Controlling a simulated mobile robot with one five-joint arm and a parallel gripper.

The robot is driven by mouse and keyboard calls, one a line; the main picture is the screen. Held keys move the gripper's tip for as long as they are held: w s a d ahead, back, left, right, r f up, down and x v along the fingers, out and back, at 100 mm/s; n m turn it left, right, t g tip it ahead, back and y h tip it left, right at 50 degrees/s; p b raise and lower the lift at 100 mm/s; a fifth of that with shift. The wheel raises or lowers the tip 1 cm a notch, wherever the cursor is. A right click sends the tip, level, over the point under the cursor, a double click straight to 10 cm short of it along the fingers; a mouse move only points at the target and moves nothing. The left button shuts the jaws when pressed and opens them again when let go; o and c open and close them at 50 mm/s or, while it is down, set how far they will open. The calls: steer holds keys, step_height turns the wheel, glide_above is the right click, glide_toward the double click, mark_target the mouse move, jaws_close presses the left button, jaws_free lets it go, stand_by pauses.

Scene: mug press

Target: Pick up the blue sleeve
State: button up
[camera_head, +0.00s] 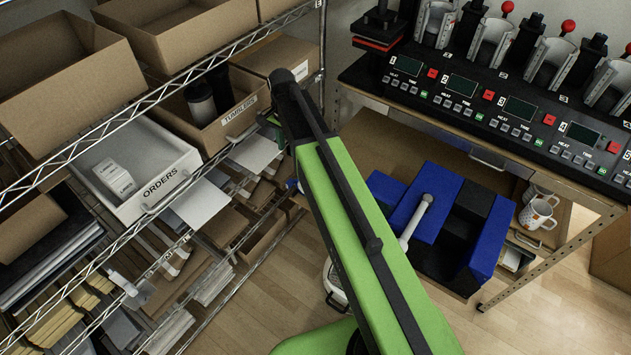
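My green and black arm (345,190) reaches up from the bottom toward the wire shelf at the left. Its far end is beside the cardboard box labelled TUMBLERS. My gripper is mostly hidden behind the arm, and its fingers cannot be made out. A small blue patch (292,184) shows at the left edge of the arm, below the TUMBLERS box. It is too small to tell whether it is the blue sleeve or part of my gripper. No other thing is clearly recognisable as the blue sleeve.
The TUMBLERS box (236,120) holds dark tumblers. A white ORDERS bin (132,172) stands left of it. Mug presses (500,100) line a bench at the upper right. A blue-and-black block (425,188) sits below. Patterned mugs (538,213) are at right. Wooden floor shows below.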

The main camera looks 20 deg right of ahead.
steer(key=b, duration=1.1)
glide_above(290, 179)
steer(key=f, duration=1.1)
steer(key=shift+s+f, duration=0.25)
steer(key=shift+f, duration=0.15)
steer(key=f+b, duration=0.5)
steer(key=shift+w+f, duration=0.15)
steer(key=shift+w, duration=0.05)
steer(key=shift+r, duration=0.2)
steer(key=shift+c, duration=0.5)
jaws_close()
